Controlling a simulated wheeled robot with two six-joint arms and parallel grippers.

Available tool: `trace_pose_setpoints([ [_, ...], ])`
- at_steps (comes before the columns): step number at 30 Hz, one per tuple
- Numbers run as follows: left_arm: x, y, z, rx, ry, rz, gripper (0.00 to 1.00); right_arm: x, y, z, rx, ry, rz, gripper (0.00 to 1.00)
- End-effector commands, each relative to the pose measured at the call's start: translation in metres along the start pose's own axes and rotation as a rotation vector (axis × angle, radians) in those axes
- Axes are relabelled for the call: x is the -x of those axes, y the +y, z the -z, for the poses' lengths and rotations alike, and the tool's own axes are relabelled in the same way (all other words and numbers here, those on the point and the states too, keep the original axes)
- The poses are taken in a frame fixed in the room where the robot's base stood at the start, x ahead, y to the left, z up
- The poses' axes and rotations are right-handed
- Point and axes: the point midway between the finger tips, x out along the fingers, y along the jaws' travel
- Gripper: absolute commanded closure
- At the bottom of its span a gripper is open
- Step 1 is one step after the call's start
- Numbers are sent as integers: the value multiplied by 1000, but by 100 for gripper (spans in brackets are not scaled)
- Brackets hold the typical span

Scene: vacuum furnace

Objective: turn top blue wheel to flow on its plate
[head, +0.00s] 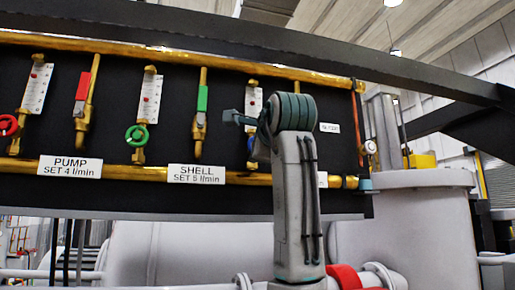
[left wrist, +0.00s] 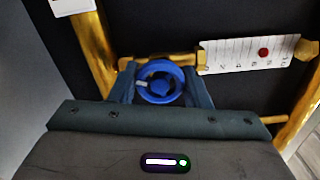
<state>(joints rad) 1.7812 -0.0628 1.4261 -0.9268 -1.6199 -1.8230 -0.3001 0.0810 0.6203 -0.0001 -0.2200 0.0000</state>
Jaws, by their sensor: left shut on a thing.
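The blue wheel (left wrist: 160,82) shows in the left wrist view, on a brass fitting at the end of a white scale plate (left wrist: 250,52) with a red ball. My left gripper (left wrist: 159,80) is shut on the wheel, with one finger on each side. In the head view only a sliver of the blue wheel (head: 250,146) shows; my grey arm covers the rest. The scale plate (head: 254,100) above it is partly hidden. A white label (head: 322,180) right of my arm is mostly covered, so I cannot read it. My right gripper is not in view.
A green wheel (head: 137,136) and a red wheel (head: 8,125) sit further left on the panel. A red lever (head: 83,86) and a green lever (head: 202,98) hang between the scales. The labels "PUMP SET 4 l/min" (head: 70,167) and "SHELL SET 5 l/min" (head: 196,174) lie below.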

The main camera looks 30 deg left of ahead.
Motion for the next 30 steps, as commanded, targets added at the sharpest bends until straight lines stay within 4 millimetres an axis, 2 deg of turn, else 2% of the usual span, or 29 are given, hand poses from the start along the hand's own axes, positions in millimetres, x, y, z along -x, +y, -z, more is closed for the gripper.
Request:
trace_pose_setpoints([
  [8,0,0,0,0,0,-1,80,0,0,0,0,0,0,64],
  [9,0,0,0,0,0,-1,53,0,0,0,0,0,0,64],
  [12,0,0,0,0,0,-1,35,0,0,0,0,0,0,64],
  [24,0,-1,0,3,0,2,35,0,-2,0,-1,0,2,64],
  [30,0,-4,-2,76,-1,3,35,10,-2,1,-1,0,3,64],
])
